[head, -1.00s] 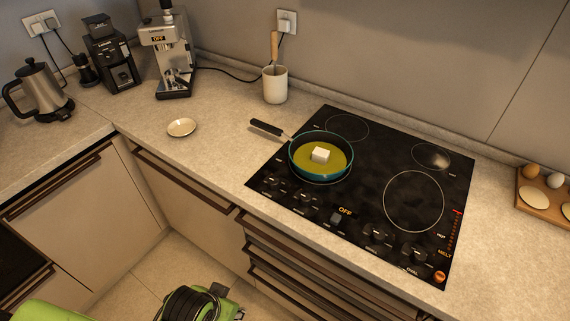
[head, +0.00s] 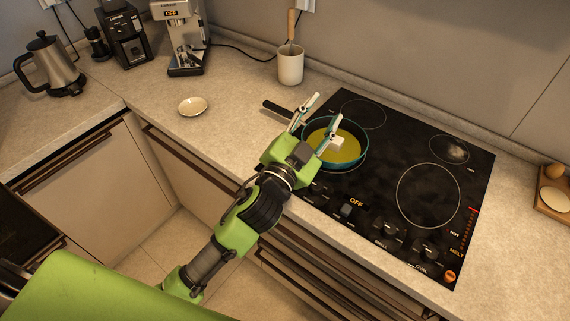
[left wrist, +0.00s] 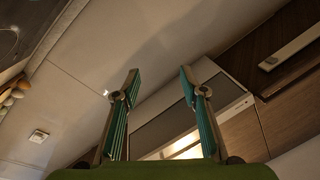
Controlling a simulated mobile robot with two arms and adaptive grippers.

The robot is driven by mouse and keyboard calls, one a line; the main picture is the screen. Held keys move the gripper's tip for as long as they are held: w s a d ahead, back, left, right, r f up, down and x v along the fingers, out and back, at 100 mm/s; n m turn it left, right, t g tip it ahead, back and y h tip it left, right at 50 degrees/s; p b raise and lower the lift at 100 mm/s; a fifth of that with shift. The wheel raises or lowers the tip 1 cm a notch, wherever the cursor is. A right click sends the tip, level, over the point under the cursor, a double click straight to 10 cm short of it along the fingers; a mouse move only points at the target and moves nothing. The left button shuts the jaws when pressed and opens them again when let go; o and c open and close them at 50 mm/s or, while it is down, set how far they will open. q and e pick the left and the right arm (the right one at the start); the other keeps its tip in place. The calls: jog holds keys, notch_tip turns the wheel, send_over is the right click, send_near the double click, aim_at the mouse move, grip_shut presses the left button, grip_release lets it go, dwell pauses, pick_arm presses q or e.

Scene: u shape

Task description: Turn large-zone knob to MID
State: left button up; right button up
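The black cooktop (head: 395,165) is set in the counter, with an orange OFF display and several black knobs along its front edge. The knobs I can see include one below OFF (head: 346,210), one to its right (head: 389,229) and one farther right (head: 429,250). Knobs at the left front are partly hidden by my arm. The labels are too small to tell which is the large-zone knob. My left gripper (head: 321,113) is open and empty, raised in front of the pan; its spread fingers also show in the left wrist view (left wrist: 160,100). My right gripper is not in view.
A teal pan (head: 358,161) with yellow liquid and a white cube sits on the left burner, its handle pointing left. A small saucer (head: 192,106), utensil crock (head: 290,65), espresso machine (head: 184,40) and kettle (head: 52,66) stand on the counter. A wooden egg tray (head: 553,207) is at right.

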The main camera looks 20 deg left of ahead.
pick_arm(q)
jog(key=s+d+r+m+g+h, duration=0.25)
jog(key=d+r+m+h, duration=0.25)
jog(key=d+m+h, duration=0.25)
jog(key=s+d+r+m+g+h, duration=0.1)
jog(key=d+r+m+g+h, duration=0.2)
jog(key=d+r+m+h, duration=0.4)
jog(key=s+d+f+m+g+y, duration=0.2)
jog(key=s+d+f+m+g, duration=0.3)
jog(key=d+f+m+g, duration=0.55)
jog(key=w+a+f+m+g+y, duration=0.3)
jog(key=a+f+m+y, duration=0.3)
jog(key=a+f+y, duration=0.4)
jog(key=w+a+r+n+y, duration=0.1)
jog(key=w+a+y, duration=0.25)
jog(key=a, duration=0.75)
jog(key=w+a+r+n+y, duration=0.15)
jog(key=a+y, duration=0.25)
jog(key=a, duration=0.8)
notch_tip(320, 180, down, 14)
jog(key=p, duration=0.4)
jog(key=shift+w+a+r+p, duration=0.1)
jog(key=shift+r+p, duration=0.1)
jog(key=shift+p, duration=0.1)
jog(key=shift+c, duration=0.3)
